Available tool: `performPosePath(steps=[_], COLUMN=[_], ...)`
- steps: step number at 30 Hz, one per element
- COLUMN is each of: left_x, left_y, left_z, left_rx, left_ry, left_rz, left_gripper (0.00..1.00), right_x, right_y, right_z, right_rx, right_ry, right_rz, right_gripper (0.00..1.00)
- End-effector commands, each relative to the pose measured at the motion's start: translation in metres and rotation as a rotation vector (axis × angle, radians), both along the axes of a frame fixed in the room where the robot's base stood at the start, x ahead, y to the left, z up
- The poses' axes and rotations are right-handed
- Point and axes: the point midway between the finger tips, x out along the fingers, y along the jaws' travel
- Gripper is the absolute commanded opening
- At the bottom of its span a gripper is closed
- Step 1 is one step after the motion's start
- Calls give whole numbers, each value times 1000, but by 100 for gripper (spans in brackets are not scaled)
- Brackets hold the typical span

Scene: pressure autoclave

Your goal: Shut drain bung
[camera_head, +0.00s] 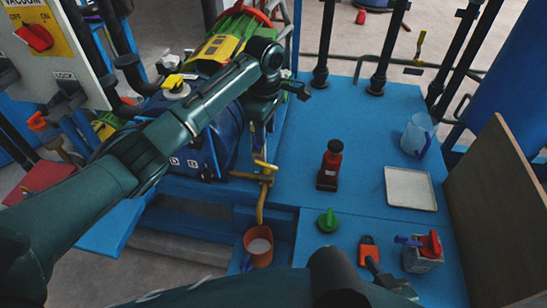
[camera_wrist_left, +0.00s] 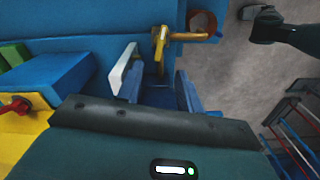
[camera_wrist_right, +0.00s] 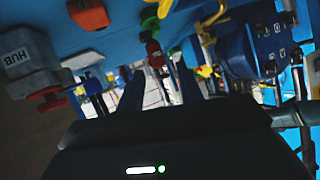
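A brass drain tap (camera_head: 264,182) with a yellow lever (camera_head: 265,165) stands at the front right of the blue vessel (camera_head: 190,135). Its spout points down over an orange-brown bucket (camera_head: 258,247) with pale contents. The yellow lever also shows in the left wrist view (camera_wrist_left: 160,42), near the bucket (camera_wrist_left: 203,22). Nothing in view is clearly labelled as the bung. My left gripper (camera_head: 298,90) is above and behind the tap, apart from it, with its fingers spread and empty. My right gripper (camera_head: 395,285) is low at the front right, open and empty, away from the tap.
A green knob-like piece (camera_head: 327,220), an orange tag (camera_head: 368,250) and a box with a red handle (camera_head: 424,255) sit on the blue bench. A red-and-black bottle (camera_head: 330,165), a white tray (camera_head: 410,188) and a jug (camera_head: 418,135) stand behind. A brown panel (camera_head: 500,205) borders the right.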

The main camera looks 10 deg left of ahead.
Motion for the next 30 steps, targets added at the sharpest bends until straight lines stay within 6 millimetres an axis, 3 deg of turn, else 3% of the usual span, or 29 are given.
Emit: performPosePath(steps=[15,21,30], left_x=[0,0,0], left_y=[0,0,0], left_z=[-102,-119,-121], left_rx=[0,0,-2], left_ry=[-1,-2,-3], left_rz=[-2,-3,-4], left_gripper=[36,36,36], right_x=[-3,-3,-3], right_y=[-2,-4,-5], right_z=[-12,-4,-4], right_rx=[9,13,9], right_ry=[-12,-39,-42], right_rz=[-7,-14,-16], right_gripper=[36,36,36])
